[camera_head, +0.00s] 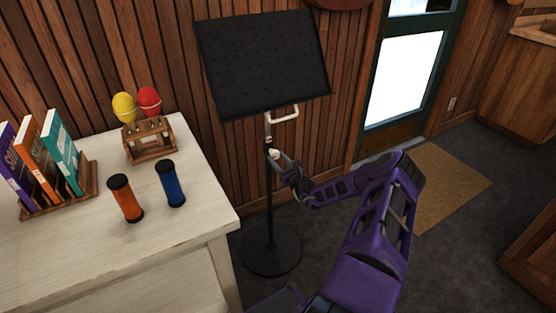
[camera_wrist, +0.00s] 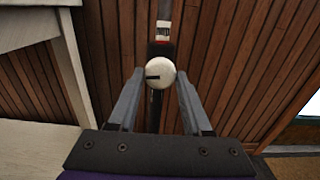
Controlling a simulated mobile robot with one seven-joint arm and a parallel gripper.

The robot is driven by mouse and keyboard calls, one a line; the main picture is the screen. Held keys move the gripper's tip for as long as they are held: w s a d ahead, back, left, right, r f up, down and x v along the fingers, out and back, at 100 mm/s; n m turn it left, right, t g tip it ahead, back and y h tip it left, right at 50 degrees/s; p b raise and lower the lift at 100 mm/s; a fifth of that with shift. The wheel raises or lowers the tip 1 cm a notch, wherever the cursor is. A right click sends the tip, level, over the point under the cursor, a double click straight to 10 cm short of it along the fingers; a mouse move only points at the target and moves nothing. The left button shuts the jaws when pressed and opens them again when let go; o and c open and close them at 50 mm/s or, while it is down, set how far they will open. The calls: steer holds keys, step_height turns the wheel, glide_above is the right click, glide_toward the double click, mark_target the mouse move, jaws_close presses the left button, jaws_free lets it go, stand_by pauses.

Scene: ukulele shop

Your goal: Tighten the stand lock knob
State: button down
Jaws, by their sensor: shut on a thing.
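A black music stand (camera_head: 265,65) stands upright on the floor against the wood wall, with a round base and a white handle under its desk. Its lock knob (camera_wrist: 160,73) is round and cream white with a dark mark, on the stand's post in the wrist view. In the head view the knob (camera_head: 274,154) is small and partly covered by my fingers. My gripper (camera_wrist: 160,80) has one finger on each side of the knob and is shut on it. My purple arm reaches in from the lower right.
A pale table (camera_head: 200,225) at left carries books in a rack (camera_head: 60,190), a holder with red and yellow maracas (camera_head: 150,140), and orange (camera_head: 126,199) and blue (camera_head: 170,184) shakers. A doormat (camera_head: 445,187) lies by the door. Open floor is at right.

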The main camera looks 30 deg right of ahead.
steer(key=shift+m, duration=0.4)
steer(key=m, duration=0.3)
steer(key=shift+m+p, duration=0.35)
steer(key=shift+m, duration=0.05)
steer(key=m, duration=0.9)
steer(key=shift+a+m, duration=0.1)
steer(key=shift+m, duration=0.3)
steer(key=m, duration=0.4)
steer(key=shift+r+m, duration=0.1)
steer(key=shift+m, duration=0.3)
steer(key=shift+c, duration=1.7)
jaws_free()
